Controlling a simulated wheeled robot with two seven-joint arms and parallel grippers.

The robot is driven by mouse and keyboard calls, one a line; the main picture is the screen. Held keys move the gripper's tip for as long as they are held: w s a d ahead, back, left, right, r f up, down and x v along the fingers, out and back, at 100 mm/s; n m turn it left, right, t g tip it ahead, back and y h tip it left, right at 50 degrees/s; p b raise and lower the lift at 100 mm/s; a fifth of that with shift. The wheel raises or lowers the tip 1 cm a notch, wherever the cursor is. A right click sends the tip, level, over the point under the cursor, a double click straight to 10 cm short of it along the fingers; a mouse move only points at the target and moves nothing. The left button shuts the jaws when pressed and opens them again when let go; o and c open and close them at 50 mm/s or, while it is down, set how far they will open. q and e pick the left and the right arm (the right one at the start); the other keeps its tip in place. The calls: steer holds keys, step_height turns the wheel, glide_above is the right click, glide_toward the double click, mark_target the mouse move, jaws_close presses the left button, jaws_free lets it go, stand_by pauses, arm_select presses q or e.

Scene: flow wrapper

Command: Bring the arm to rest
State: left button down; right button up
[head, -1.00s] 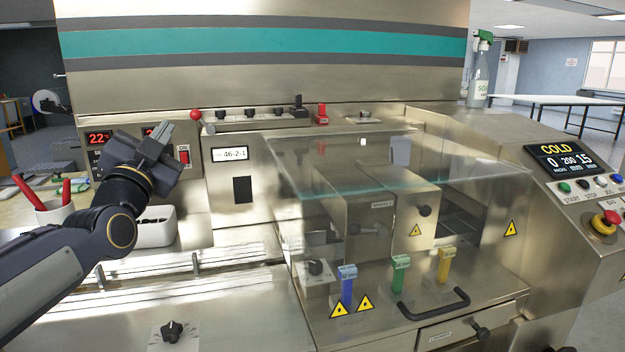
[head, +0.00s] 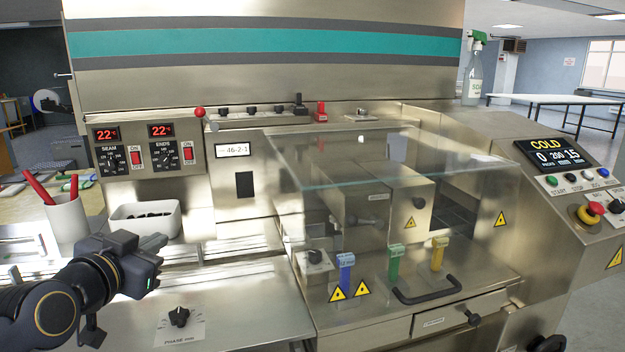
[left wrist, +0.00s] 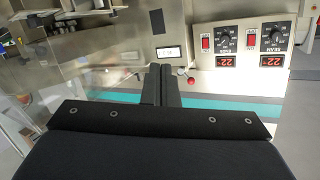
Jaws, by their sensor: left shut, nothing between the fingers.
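My left gripper (head: 155,262) is at the lower left in the head view, above the machine's steel deck, with its fingers together and nothing between them. In the left wrist view its two dark fingers (left wrist: 160,85) lie side by side, pointing at the machine front. The wrapper machine (head: 240,75) fills the middle, with a teal stripe across its upper panel. My right gripper is in neither view.
A white bin (head: 146,222) with dark pieces and a white cup (head: 67,219) with red pens stand behind the gripper. A phase knob (head: 179,317) sits on the deck to its lower right. A clear guard (head: 370,158) covers the jaws at centre. The control screen (head: 553,155) reads COLD.

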arm_select(q)
steer(key=s+d+f+n+g+h, duration=0.1)
steer(key=s+d+f+n+g, duration=0.15)
steer(key=s+f, duration=0.55)
steer(key=s+d+f+n+g, duration=0.1)
steer(key=s+f+n+g, duration=0.1)
steer(key=s+f+g, duration=0.4)
steer(key=s+d+f+n+g+h, duration=0.1)
steer(key=s+d+f+n+g, duration=0.1)
steer(key=s+f, duration=0.75)
step_height(320, 180, up, 20)
steer(key=p, duration=1.9)
steer(key=shift+s+a, duration=0.15)
steer(key=shift+a, duration=0.05)
steer(key=shift+t, duration=0.25)
